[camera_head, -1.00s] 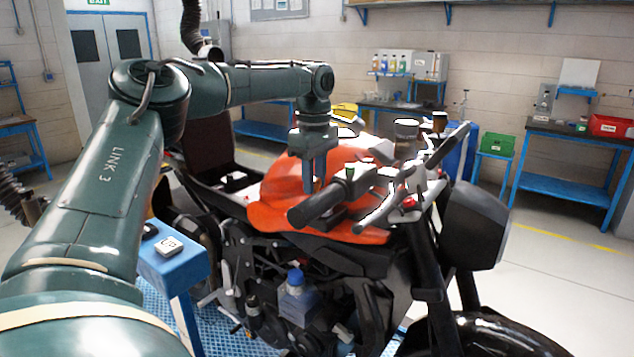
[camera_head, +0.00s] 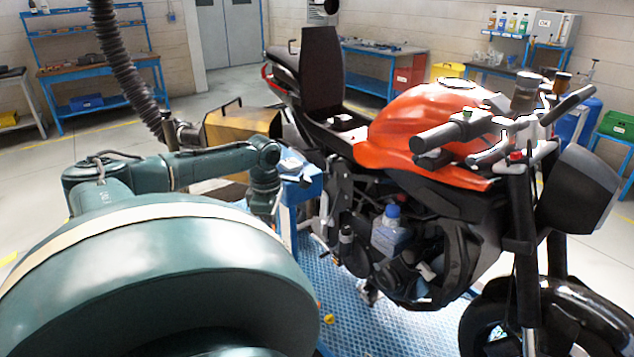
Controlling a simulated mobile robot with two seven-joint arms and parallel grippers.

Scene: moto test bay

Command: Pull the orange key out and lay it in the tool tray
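A motorcycle with an orange tank (camera_head: 420,115) stands right of centre. I cannot make out the orange key, either at the handlebar (camera_head: 455,132) or elsewhere. A blue stand (camera_head: 303,186) left of the motorcycle has small items on its top; I cannot tell whether that top is the tool tray. My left arm comes in from the left, and its wrist is bent down just left of the stand. My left gripper (camera_head: 272,216) hangs below it, largely hidden by my own large arm link, so its fingers and anything in them are unclear. My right gripper is out of view.
A bottle with a blue cap (camera_head: 391,232) sits in the motorcycle's side. A small yellow piece (camera_head: 328,320) lies on the blue grated platform (camera_head: 370,330). A yellow box (camera_head: 240,128) is behind my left arm. Blue workbenches (camera_head: 100,85) line the back wall.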

